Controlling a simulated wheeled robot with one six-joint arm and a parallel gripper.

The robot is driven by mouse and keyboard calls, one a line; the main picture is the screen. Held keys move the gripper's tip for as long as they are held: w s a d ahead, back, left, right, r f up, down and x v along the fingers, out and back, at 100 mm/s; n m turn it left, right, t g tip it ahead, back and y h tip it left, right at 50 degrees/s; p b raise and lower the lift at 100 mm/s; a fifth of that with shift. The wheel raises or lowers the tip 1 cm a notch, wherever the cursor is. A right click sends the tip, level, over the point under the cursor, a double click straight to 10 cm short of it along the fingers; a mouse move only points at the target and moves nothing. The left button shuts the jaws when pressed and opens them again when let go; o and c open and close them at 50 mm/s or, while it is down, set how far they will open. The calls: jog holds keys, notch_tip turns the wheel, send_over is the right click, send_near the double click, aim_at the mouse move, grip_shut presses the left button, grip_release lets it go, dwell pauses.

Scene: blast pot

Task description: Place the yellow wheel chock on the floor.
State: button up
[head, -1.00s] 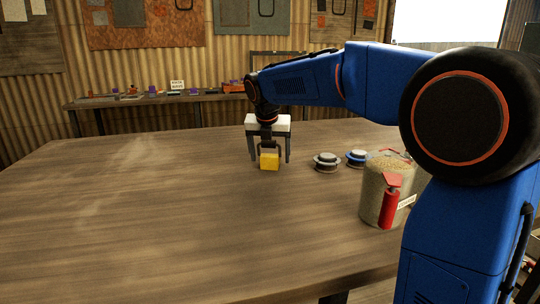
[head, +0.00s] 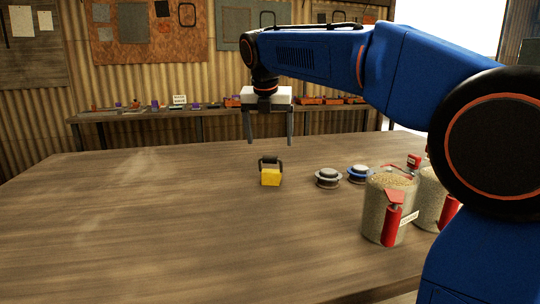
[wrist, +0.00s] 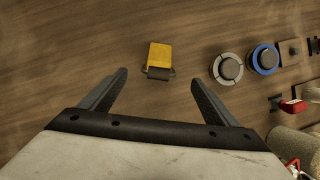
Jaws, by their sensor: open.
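The yellow wheel chock (head: 270,178) with a black handle stands on the wooden table (head: 150,220), near its middle. It also shows in the wrist view (wrist: 160,54), handle side toward my gripper. My gripper (head: 269,140) is open and empty, raised above the chock and apart from it. In the wrist view the two dark fingers (wrist: 159,78) are spread wide, with the chock beyond and between them. The floor below the table is mostly hidden by the tabletop in the head view.
Right of the chock are a grey-rimmed round part (head: 327,178) and a blue-rimmed one (head: 360,174). Grain-filled pots with red handles, one nearer (head: 388,210), stand at the right. A back shelf (head: 200,112) holds small items. The table's left is clear.

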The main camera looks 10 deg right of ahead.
notch_tip(320, 180, up, 3)
send_over(272, 171)
notch_tip(272, 171, down, 11)
jog(key=shift+r, duration=0.1)
jog(key=shift+a+x, duration=0.15)
jog(key=shift+x, duration=1.25)
jog(key=shift+a+x, duration=0.15)
jog(key=shift+x, duration=1.2)
jog(key=shift+s, duration=0.15)
jog(key=shift+c, duration=0.6)
jog(key=c, duration=1.4)
